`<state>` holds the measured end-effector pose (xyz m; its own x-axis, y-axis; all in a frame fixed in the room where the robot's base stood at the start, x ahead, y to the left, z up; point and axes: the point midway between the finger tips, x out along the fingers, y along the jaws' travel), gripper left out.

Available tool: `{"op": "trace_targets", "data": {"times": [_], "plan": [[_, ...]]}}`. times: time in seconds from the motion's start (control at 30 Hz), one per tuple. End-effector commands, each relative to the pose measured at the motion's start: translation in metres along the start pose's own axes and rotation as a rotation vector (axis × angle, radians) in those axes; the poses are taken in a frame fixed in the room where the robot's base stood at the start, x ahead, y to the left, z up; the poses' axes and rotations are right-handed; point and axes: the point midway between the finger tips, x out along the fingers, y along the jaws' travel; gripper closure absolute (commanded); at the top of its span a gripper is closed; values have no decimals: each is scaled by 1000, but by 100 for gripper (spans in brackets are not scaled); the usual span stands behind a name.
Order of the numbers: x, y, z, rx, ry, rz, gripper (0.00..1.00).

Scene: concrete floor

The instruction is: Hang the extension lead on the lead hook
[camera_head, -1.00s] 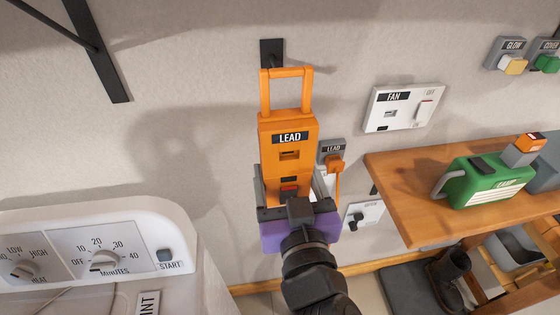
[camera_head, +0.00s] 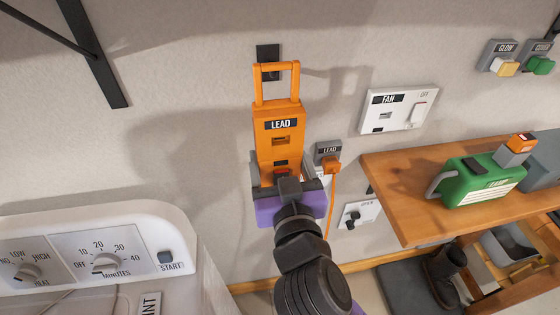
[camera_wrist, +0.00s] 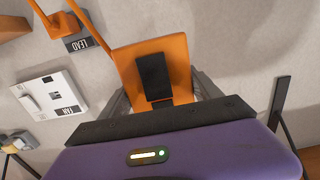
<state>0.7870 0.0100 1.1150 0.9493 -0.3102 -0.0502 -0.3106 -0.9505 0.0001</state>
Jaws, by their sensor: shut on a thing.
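The orange extension lead (camera_head: 278,150), labelled LEAD, is upright with its loop handle at the top. My gripper (camera_head: 285,185) is shut on its lower end. In the wrist view the lead (camera_wrist: 178,55) shows between the two grey fingers. The dark lead hook (camera_head: 268,54) is on the wall behind the handle's top bar. The bar crosses in front of the hook's lower part; I cannot tell whether it rests on the hook. An orange plug (camera_head: 331,165) sits in the grey LEAD socket (camera_head: 328,148), with an orange cord hanging down.
A white FAN switch plate (camera_head: 398,110) is on the wall to the right. A white machine with dials (camera_head: 100,250) stands at lower left. A black bracket (camera_head: 95,55) is at upper left.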

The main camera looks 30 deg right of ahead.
Motion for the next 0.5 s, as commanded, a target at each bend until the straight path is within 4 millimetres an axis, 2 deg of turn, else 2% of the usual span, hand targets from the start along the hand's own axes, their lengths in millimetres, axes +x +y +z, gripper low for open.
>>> {"op": "trace_targets", "data": {"times": [0.5], "plan": [[27,0,-3,1,4,1,100]]}}
